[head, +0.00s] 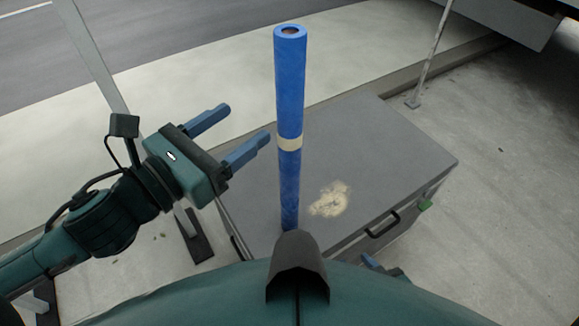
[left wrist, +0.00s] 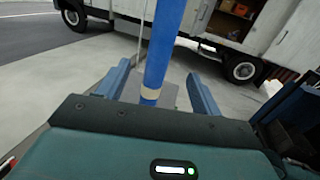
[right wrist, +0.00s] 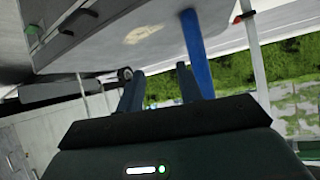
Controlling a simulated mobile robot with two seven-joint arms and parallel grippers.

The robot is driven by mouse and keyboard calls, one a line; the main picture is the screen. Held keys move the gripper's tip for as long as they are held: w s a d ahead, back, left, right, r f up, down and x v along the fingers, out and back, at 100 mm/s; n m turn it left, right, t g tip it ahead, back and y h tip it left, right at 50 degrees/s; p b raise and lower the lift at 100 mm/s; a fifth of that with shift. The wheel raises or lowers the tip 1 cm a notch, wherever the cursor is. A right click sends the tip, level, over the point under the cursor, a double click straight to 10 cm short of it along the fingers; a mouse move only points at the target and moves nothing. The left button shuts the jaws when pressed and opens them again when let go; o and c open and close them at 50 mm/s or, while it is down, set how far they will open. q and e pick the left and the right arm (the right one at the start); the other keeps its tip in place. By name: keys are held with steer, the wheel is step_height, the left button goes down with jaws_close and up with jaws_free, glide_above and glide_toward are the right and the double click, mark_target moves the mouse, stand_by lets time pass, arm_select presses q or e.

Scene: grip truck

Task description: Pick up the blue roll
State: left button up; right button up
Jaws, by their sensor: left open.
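The blue roll (head: 289,80) is a long tube with a cream band, standing upright on a grey case (head: 400,150). My left gripper (head: 248,123) is open, just left of the roll in the head view, its fingers pointing toward it. In the left wrist view the roll (left wrist: 165,45) appears between the spread fingers (left wrist: 158,72), with its lower part hidden behind the gripper body. My right gripper (right wrist: 160,72) is open and empty, low by the case. The roll (right wrist: 197,50) shows beyond its fingers in the right wrist view.
The case has a black handle (head: 383,224) and a pale worn patch (head: 330,199) on top. A thin pole (head: 431,55) stands behind it. A truck (left wrist: 230,40) is parked beyond. Pavement (head: 500,210) right of the case is clear.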

mark_target(280, 99)
arm_select(q)
steer(key=x, duration=0.5)
steer(key=shift+w+d, duration=0.2)
steer(key=shift+d, duration=0.1)
steer(key=shift+p+x, duration=0.3)
steer(key=shift+x, duration=2.85)
steer(key=shift+f, duration=0.15)
arm_select(e)
steer(key=shift+w+r, duration=0.2)
steer(key=shift+r, duration=0.1)
arm_select(q)
steer(key=shift+c, duration=0.5)
steer(key=c, duration=0.8)
jaws_close()
arm_select(e)
steer(key=shift+a+r, duration=0.1)
